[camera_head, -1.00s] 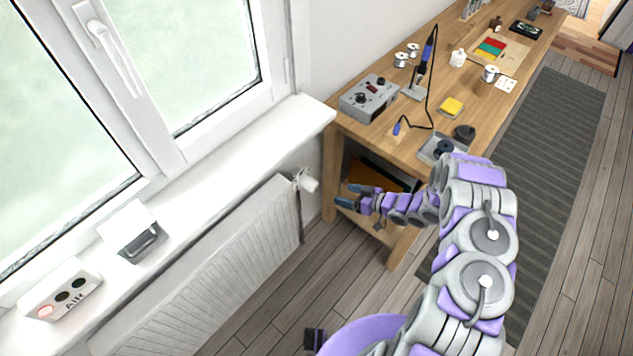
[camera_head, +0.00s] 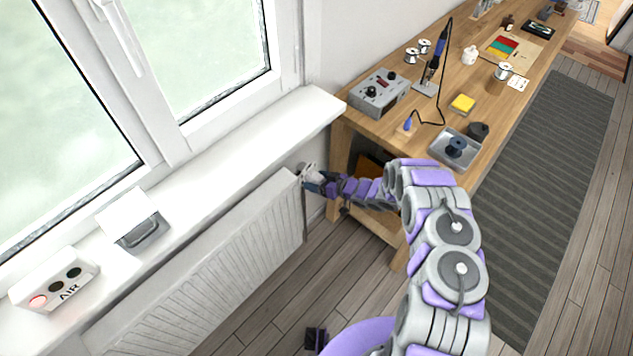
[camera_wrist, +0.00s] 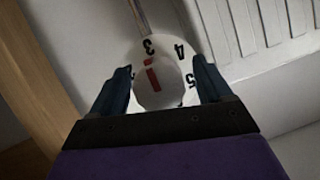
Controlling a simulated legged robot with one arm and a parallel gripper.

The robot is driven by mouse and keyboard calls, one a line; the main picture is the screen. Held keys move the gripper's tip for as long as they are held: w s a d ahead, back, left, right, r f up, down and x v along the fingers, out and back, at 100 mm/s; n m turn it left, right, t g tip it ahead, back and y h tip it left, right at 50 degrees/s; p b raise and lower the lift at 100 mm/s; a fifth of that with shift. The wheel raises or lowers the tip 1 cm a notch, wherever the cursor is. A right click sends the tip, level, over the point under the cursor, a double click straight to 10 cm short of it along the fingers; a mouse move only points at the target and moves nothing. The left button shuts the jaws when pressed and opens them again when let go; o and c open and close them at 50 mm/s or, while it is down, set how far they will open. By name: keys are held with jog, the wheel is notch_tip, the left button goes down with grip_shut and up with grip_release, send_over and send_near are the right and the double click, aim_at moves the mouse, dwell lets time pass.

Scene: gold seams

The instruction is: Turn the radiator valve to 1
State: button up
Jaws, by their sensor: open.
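The radiator valve is a white round knob (camera_wrist: 160,92) with black numbers on its dial; 3, 4 and 5 are readable, and a digit at the left is partly hidden by a finger. A red mark on it sits by the 3. In the head view the valve (camera_head: 307,170) is at the radiator's upper far end, partly covered by my gripper (camera_head: 315,183). In the wrist view my gripper (camera_wrist: 161,72) is open, with one dark blue finger on each side of the knob. I cannot tell whether the fingers touch it.
The white radiator (camera_head: 205,265) runs under the windowsill (camera_head: 220,165). An air monitor (camera_head: 55,280) stands on the sill.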

jog(key=shift+w+d, duration=0.1)
jog(key=shift+d, duration=0.2)
jog(key=shift+a, duration=0.35)
jog(key=c, duration=0.5)
jog(key=shift+d, duration=0.1)
jog(key=c, duration=0.5)
